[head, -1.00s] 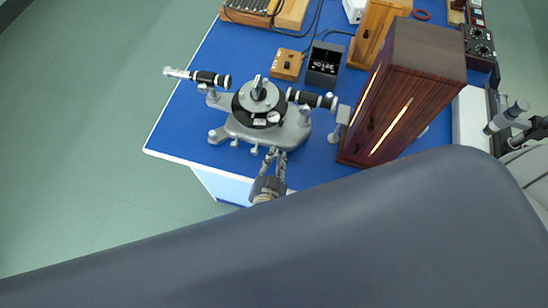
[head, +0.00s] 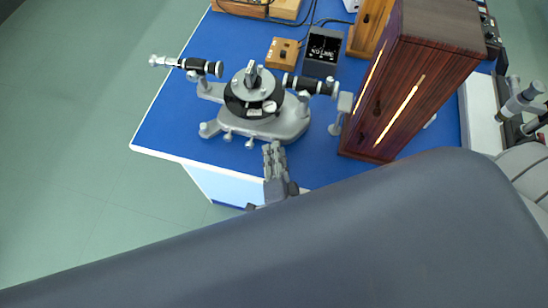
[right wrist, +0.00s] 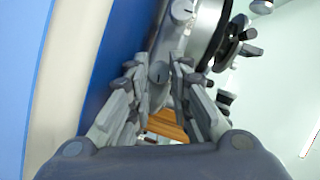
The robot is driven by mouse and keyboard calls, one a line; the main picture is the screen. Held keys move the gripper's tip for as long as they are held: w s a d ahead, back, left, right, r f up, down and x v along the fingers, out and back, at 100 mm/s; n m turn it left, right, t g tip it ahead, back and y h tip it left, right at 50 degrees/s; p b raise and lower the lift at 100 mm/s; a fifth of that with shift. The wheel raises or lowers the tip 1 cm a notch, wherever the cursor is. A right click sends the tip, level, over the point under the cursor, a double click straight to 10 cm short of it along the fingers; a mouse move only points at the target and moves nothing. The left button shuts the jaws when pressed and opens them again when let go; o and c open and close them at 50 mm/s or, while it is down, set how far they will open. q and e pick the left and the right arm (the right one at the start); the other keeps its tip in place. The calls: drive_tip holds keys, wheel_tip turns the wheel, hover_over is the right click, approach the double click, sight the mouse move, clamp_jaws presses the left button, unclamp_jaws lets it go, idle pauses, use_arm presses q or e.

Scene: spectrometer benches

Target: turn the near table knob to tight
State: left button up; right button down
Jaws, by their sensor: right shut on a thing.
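The spectrometer (head: 288,124) stands on the blue bench, with a round black and silver table on top and small silver knobs along its near edge. My right gripper (head: 272,148) reaches up to the near side of its base. In the right wrist view the near table knob (right wrist: 160,73), a silver knob with a dark mark on its end, sits between the fingertips of the same gripper (right wrist: 158,68). The gripper is shut on it. In the head view the fingers hide this knob. My left gripper is not in view.
A tall dark wooden cabinet (head: 425,70) stands to the right of the spectrometer. A small wooden box (head: 283,51) and a black box (head: 322,48) are behind it. The bench's front left corner is bare. My grey body covers the lower view.

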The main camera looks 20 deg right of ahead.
drive_tip(key=shift+f+m+t+b, duration=0.1)
drive_tip(key=shift+m+t+b, duration=0.3)
drive_tip(key=shift+m+b, duration=0.45)
drive_tip(key=c, duration=1.5)
unclamp_jaws()
drive_tip(key=shift+o, duration=0.2)
drive_tip(key=shift+s, duration=0.1)
drive_tip(key=shift+s, duration=0.3)
drive_tip(key=v, duration=0.7)
